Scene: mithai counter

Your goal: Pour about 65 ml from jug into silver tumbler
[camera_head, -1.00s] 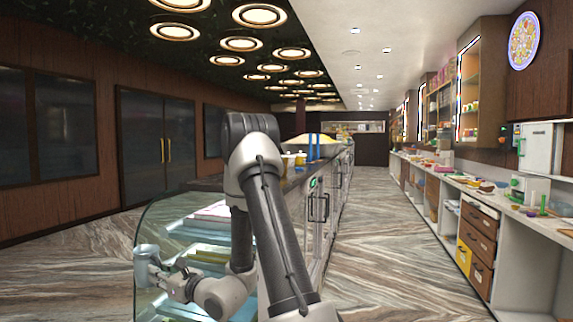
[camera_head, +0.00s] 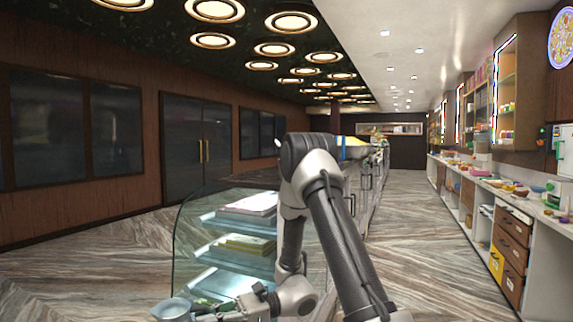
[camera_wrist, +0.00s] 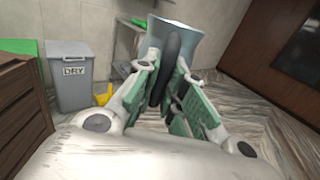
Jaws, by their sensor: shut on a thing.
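A pale grey-blue jug (camera_wrist: 182,36) with a dark handle (camera_wrist: 172,65) is at the top middle of the wrist view. My gripper (camera_wrist: 172,82) is shut on the jug, with its green-padded fingers on either side of the handle. In the head view the jug (camera_head: 174,306) is at the bottom left, at the end of my gripper (camera_head: 202,313), in front of the glass display case. The jug's contents cannot be made out. I cannot pick out the silver tumbler in either view.
A glass display case (camera_head: 190,250) with trays stands close behind the jug. A long counter (camera_head: 470,180) with many items runs along the right. The marbled floor aisle (camera_head: 410,230) between is clear. The wrist view shows a grey bin marked DRY (camera_wrist: 72,85) and brown drawers (camera_wrist: 20,105).

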